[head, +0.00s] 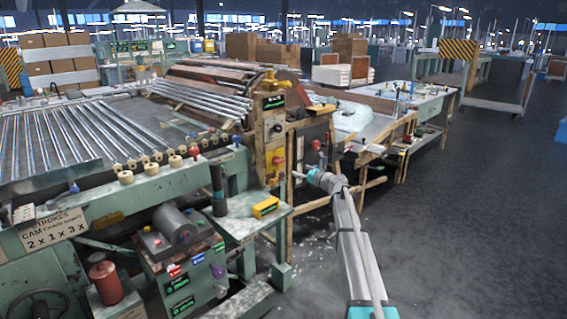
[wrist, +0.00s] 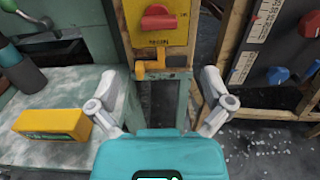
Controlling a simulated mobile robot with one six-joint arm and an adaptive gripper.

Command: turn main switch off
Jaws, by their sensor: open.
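A red rotary switch knob (wrist: 158,18) sits on a yellow plate (wrist: 178,32) at the top of the wrist view, with a small dark label below it. In the head view the yellow plate (head: 275,162) is on the front of a worn post, below a dark round dial (head: 277,129). I cannot read the knob's exact setting. My gripper (wrist: 160,90) is open and empty, its fingers spread to either side below the plate and apart from it. In the head view my gripper (head: 308,176) is to the right of the post, at about plate height.
A yellow box (wrist: 52,123) lies on a green ledge left of my gripper; it also shows in the head view (head: 265,207). A yellow-orange bracket (wrist: 150,68) juts below the plate. Wooden framing with red and blue knobs (wrist: 278,75) stands right. Open floor lies to the right.

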